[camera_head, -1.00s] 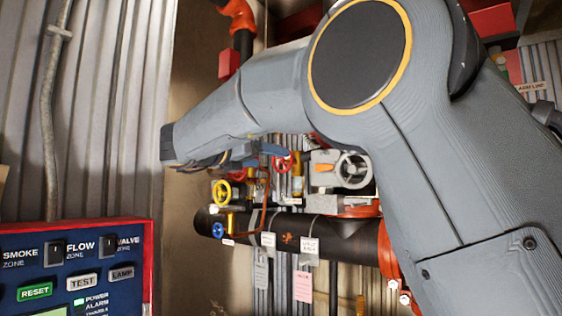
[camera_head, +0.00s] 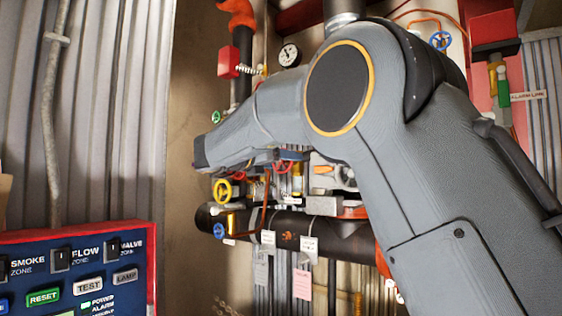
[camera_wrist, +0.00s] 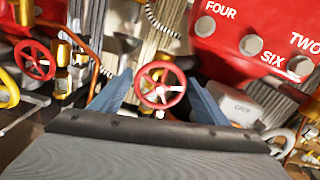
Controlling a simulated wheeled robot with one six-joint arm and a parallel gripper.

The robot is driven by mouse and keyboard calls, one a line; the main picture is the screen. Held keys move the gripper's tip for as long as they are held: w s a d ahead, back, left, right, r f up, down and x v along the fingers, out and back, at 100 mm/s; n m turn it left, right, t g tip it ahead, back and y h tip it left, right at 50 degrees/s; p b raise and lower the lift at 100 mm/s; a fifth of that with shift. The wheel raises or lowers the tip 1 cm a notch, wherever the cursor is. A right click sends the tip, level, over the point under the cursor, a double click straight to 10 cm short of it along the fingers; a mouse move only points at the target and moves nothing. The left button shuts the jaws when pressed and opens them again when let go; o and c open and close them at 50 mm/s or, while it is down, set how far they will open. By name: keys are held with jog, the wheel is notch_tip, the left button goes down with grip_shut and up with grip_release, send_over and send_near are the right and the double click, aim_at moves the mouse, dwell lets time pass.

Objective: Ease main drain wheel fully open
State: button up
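No label that I can read tells which wheel is the main drain wheel. In the wrist view a red spoked wheel (camera_wrist: 161,85) shows between the two blue-grey fingers of my gripper (camera_wrist: 160,84). The fingers are apart, one on each side of it; I cannot tell whether they touch it. A second red wheel (camera_wrist: 35,60) and part of a yellow wheel (camera_wrist: 6,88) are at the left. In the head view a red wheel (camera_head: 283,167) shows partly below my forearm, with a yellow wheel (camera_head: 222,190) and a small blue wheel (camera_head: 219,230) lower left. My gripper is hidden there.
A black pipe (camera_head: 335,238) with hanging tags runs below the wheels. A red panel (camera_wrist: 262,35) with round buttons is close at upper right in the wrist view. A control panel (camera_head: 75,275) stands at lower left. A gauge (camera_head: 289,54) and green wheel (camera_head: 215,117) are above.

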jog(key=c, duration=0.7)
jog(key=shift+n, duration=0.3)
jog(key=n, duration=0.2)
jog(key=shift+n, duration=2.1)
jog(key=o, duration=1)
jog(key=shift+o, duration=0.2)
jog(key=shift+a, duration=0.15)
